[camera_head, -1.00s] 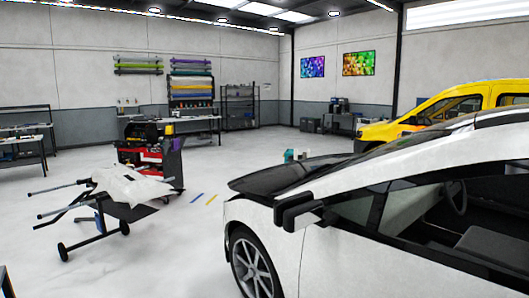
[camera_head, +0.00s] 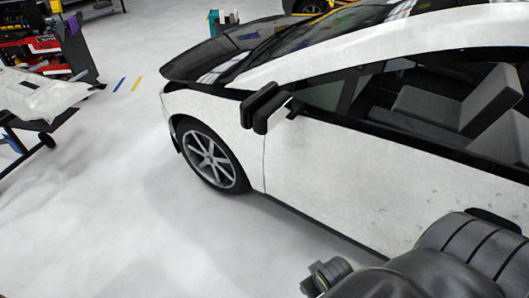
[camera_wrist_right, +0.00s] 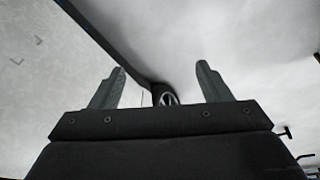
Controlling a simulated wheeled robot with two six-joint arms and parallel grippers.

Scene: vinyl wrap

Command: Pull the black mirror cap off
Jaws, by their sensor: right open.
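The black mirror cap (camera_head: 260,106) sits on the side mirror of the white car (camera_head: 330,160), in the middle of the head view. The cap looks seated on the mirror, and a pale part of the mirror shows to its right. My right arm comes in at the lower right of the head view, well apart from the mirror; its gripper is not clear there. In the right wrist view my right gripper (camera_wrist_right: 160,88) is open, with nothing between its two fingers. The mirror cap cannot be made out in that view. My left gripper is not in view.
The white car's side and front wheel (camera_head: 210,157) are close in front of my right arm. A wheeled stand (camera_head: 40,95) and a red tool cart (camera_head: 45,50) are at the upper left. The pale floor left of the car is clear.

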